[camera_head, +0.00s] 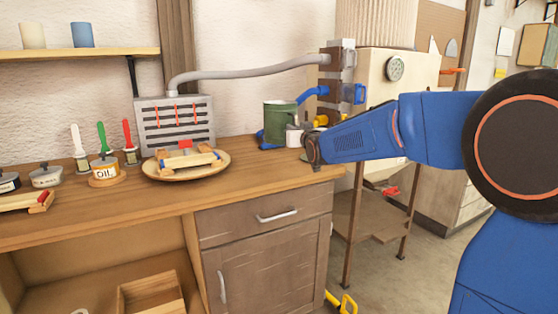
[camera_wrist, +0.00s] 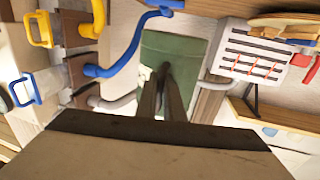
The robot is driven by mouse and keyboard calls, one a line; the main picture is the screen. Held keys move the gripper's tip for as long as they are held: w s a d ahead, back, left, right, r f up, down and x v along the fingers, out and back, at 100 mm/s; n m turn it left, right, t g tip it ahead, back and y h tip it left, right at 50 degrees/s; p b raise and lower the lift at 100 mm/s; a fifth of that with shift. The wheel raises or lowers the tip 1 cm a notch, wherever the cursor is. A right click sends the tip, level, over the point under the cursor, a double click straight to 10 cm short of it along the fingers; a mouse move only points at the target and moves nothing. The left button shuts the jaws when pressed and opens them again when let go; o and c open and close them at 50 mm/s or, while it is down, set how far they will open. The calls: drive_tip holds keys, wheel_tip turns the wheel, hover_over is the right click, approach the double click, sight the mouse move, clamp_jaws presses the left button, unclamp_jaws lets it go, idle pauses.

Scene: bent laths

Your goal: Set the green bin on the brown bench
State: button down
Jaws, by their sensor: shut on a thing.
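The green bin (camera_head: 278,119) is upright at the right end of the brown bench (camera_head: 262,183) in the head view, near the back. In the wrist view the green bin (camera_wrist: 192,58) stands straight ahead of the jaws. My gripper (camera_wrist: 166,72) is shut on the green bin, its two dark fingers close together against it. I cannot tell whether the bin's base touches the bench top.
A round wooden plate (camera_head: 222,169) with a wooden piece on it sits left of the bin. A slotted grey vent box (camera_head: 174,124) with a hose stands behind. Bare bench top lies right of the plate.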

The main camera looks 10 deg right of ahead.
wheel_tip(320, 180, down, 9)
drive_tip(key=shift+f, duration=0.2)
idle(0.4)
drive_tip(key=c, duration=1.9)
unclamp_jaws()
drive_tip(key=shift+f, duration=0.1)
drive_tip(key=shift+o, duration=0.2)
drive_tip(key=s+d, duration=0.1)
drive_tip(key=s, duration=1.1)
drive_tip(key=shift+d, duration=0.2)
drive_tip(key=s+d+f+g, duration=0.2)
drive_tip(key=s+f+g, duration=0.2)
drive_tip(key=s, duration=1)
drive_tip(key=s+d+f+m+g+h, duration=0.1)
drive_tip(key=s+f+g, duration=0.3)
drive_tip(key=s, duration=1)
drive_tip(key=s+d+f+g+h, duration=0.1)
drive_tip(key=s+d+f+g, duration=0.2)
drive_tip(key=s, duration=1.1)
wheel_tip(320, 180, down, 6)
drive_tip(key=shift+d+r+g, duration=0.15)
drive_tip(key=shift+d+g, duration=0.05)
drive_tip(key=shift+g, duration=0.8)
